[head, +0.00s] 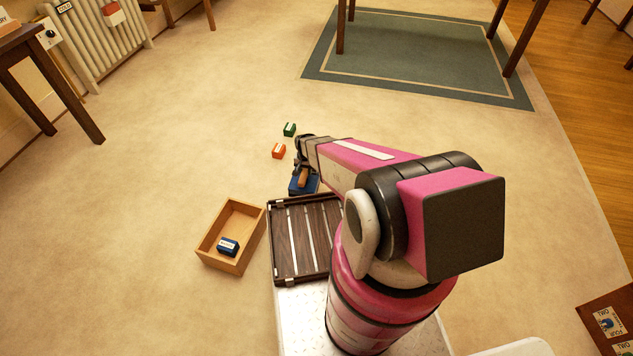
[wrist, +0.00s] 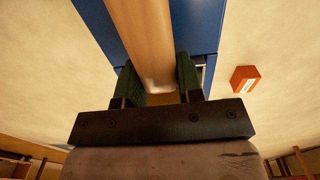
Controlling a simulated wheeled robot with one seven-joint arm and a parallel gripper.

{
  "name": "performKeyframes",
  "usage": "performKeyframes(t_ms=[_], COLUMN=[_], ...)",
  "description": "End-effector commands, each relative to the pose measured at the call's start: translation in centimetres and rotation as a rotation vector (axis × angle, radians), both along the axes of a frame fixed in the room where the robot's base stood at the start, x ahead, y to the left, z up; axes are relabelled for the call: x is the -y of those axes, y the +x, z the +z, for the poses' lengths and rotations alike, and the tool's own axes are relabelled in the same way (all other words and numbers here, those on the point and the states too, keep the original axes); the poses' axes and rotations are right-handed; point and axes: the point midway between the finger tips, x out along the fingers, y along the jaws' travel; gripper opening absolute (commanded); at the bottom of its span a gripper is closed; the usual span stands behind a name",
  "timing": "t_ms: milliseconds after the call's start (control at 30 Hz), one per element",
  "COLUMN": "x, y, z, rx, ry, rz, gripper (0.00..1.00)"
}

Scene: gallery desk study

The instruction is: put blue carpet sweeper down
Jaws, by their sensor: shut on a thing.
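The blue carpet sweeper (head: 304,187) shows in the head view just below my gripper (head: 302,170), beyond the far edge of the dark slatted rack. In the wrist view its wooden handle (wrist: 140,40) runs between the two green fingers of my gripper (wrist: 161,80), which are shut on it. The sweeper's blue body (wrist: 198,28) shows on both sides of the handle. The sweeper is low, near the carpet; I cannot tell whether it touches the floor. My arm and gripper hide part of it in the head view.
An orange block (head: 278,151) and a green block (head: 289,129) lie on the carpet close by. A wooden tray (head: 207,247) holding a blue block (head: 228,246) stands left of the slatted rack (head: 272,245). Open carpet lies to the left and beyond. A green rug (head: 420,60) lies farther back.

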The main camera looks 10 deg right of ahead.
Motion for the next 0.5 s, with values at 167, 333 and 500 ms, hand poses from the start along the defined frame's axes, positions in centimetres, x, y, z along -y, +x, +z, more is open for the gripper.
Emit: performKeyframes(t_ms=[167, 333, 500], x=[0.1, 1.1, 2.7], y=[0.1, 1.6, 4.1], z=[-1.0, -2.2, -4.0], rx=[0.001, 0.001, 0.001], ry=[0.000, 0.000, 0.000], rz=[-0.006, -0.008, -0.008], gripper=[0.12, 0.12, 0.12])
